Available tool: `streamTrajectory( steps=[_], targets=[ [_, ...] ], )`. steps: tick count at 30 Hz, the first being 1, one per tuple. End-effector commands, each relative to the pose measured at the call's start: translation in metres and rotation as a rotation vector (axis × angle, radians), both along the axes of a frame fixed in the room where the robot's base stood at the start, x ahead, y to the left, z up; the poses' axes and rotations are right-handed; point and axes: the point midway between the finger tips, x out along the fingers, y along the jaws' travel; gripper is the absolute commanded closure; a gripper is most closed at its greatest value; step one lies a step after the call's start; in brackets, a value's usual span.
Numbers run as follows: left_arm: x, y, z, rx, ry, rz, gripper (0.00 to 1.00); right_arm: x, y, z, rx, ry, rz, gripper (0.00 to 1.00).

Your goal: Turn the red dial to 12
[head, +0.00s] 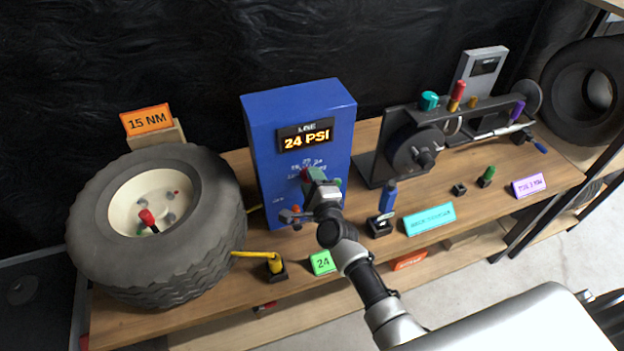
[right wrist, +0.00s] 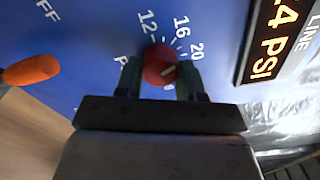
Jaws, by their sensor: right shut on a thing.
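The blue box (head: 262,150) stands on the wooden bench, with a lit display (head: 305,137) reading 24 PSI. The red dial (right wrist: 158,64) is on its front face, among printed numbers including 12, 16 and 20. A short pale mark shows on the dial, on the side away from the 12. In the head view the dial (head: 306,174) is mostly hidden by my right gripper (head: 322,180). The right gripper is shut on the dial, one greenish fingertip on each side, as the right wrist view (right wrist: 160,80) shows. My left gripper is not in view.
An orange lever (right wrist: 32,69) sits beside the dial on the box. A large tyre (head: 200,255) lies to the left. A green 24 card (head: 322,262), a yellow-handled tool (head: 274,263) and a blue-handled tool (head: 388,196) are near the front. A black machine (head: 405,150) stands right.

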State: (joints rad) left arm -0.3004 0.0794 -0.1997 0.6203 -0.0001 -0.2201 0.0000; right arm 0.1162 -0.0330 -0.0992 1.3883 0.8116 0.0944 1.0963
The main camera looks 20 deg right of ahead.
Motion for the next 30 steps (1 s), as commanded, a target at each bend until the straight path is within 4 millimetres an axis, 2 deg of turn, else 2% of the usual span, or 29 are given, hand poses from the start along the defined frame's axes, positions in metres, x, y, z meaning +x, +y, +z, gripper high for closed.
streamTrajectory(
  steps=[30],
  targets=[
    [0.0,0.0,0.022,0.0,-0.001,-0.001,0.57,0.0,0.001,0.002,-0.932,-0.031,0.001,0.85]
  ],
)
